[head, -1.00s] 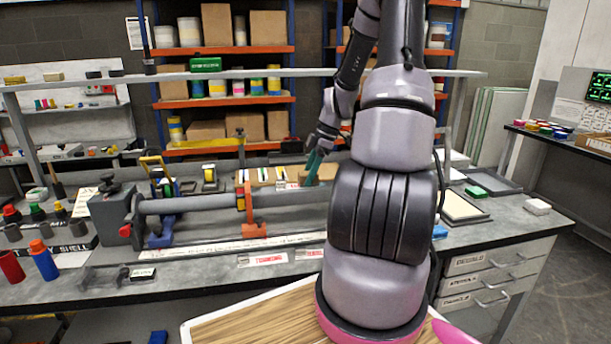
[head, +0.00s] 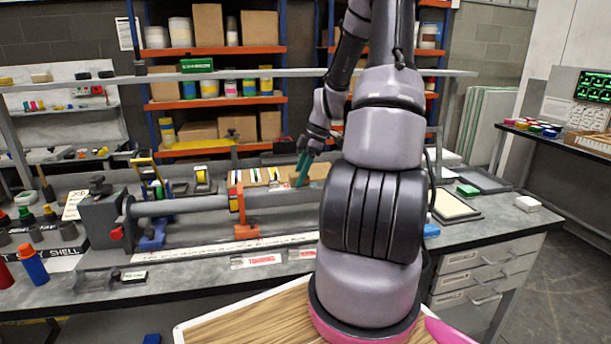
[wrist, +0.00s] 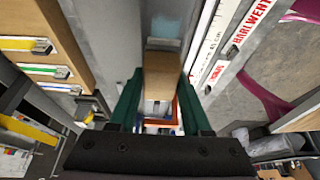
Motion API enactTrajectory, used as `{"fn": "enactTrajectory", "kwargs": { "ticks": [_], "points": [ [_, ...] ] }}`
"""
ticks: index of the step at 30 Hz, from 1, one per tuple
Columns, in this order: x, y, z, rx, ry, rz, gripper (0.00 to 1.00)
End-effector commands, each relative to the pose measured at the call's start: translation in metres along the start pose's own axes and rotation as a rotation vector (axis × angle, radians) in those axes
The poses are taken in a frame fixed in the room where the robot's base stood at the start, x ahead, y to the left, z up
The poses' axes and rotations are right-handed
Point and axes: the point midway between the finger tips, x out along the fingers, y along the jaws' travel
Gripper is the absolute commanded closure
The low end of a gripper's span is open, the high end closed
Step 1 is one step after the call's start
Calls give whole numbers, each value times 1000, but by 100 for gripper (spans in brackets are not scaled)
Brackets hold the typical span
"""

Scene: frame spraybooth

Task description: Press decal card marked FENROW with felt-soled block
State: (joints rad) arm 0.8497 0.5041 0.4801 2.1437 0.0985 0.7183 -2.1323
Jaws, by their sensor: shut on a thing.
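My gripper (head: 302,170) hangs low over the back of the workbench, by the right part of the clamped grey tube (head: 180,206). In the wrist view its two green fingers (wrist: 160,108) are shut on a tan wooden block (wrist: 161,78). A greyish edge shows at the block's far end; its sole is hidden. The block appears over the grey tube, but I cannot tell if it touches. A white card with red letters (wrist: 249,22) lies to the right in the wrist view. Red-lettered cards (head: 256,260) lie at the bench front. I cannot read FENROW on any.
A wooden rack (wrist: 45,50) with coloured-edged tools lies left of the fingers. An orange clamp (head: 246,228) and a grey vise-like stand (head: 103,215) hold the tube. A shelf rail (head: 240,75) crosses behind. Bottles (head: 33,262) stand at left.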

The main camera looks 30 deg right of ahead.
Motion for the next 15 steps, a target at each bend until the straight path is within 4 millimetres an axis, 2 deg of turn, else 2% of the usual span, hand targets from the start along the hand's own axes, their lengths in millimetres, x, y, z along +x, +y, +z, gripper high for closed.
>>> {"fn": "enactTrajectory", "kwargs": {
  "ticks": [6,15],
  "points": [
    [2,0,-6,-1,0,0,100],
    [-4,0,10,2,1,1,100]
  ]
}}
